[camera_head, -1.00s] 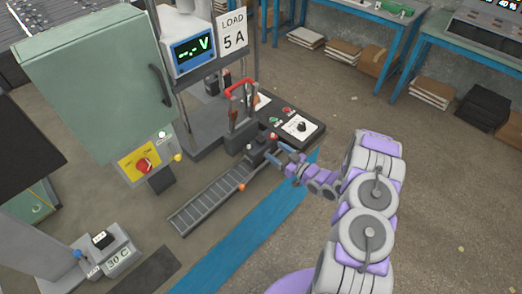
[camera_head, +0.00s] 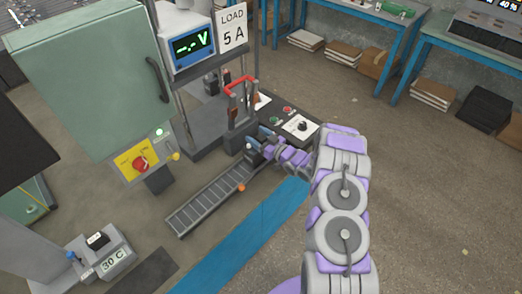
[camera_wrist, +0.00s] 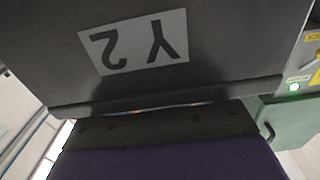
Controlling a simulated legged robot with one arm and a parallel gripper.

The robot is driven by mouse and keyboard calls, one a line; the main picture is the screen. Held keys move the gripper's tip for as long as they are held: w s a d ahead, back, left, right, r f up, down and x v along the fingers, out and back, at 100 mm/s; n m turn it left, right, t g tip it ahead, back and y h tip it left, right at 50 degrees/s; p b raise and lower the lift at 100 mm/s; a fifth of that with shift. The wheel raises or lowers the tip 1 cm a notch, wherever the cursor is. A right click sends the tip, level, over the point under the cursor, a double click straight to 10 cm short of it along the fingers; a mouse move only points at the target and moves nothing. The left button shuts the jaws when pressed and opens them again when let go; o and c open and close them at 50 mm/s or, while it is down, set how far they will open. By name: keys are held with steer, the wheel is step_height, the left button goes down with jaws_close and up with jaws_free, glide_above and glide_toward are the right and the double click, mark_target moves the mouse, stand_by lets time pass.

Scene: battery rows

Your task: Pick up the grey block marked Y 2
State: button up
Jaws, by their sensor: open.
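The dark grey block marked Y 2 (camera_wrist: 225,65) fills the top of the wrist view, very close, its white label upside down. In the head view my gripper (camera_head: 258,141) is at the upper end of the roller track, beside the red-handled stand. Its blue fingers are apart, around or right at the block there. The gripper's dark palm edge shows just below the block in the wrist view. The fingers are outside that view, so contact cannot be told. The block is mostly hidden in the head view.
The roller track (camera_head: 208,202) slopes down to the left from my gripper. The red-handled stand (camera_head: 240,90) and a control box (camera_head: 297,124) are close behind. A green cabinet (camera_head: 90,80) stands at left. Floor at right is open.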

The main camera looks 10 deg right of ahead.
steer(key=shift+w, duration=0.15)
jaws_close()
stand_by(0.6)
stand_by(0.8)
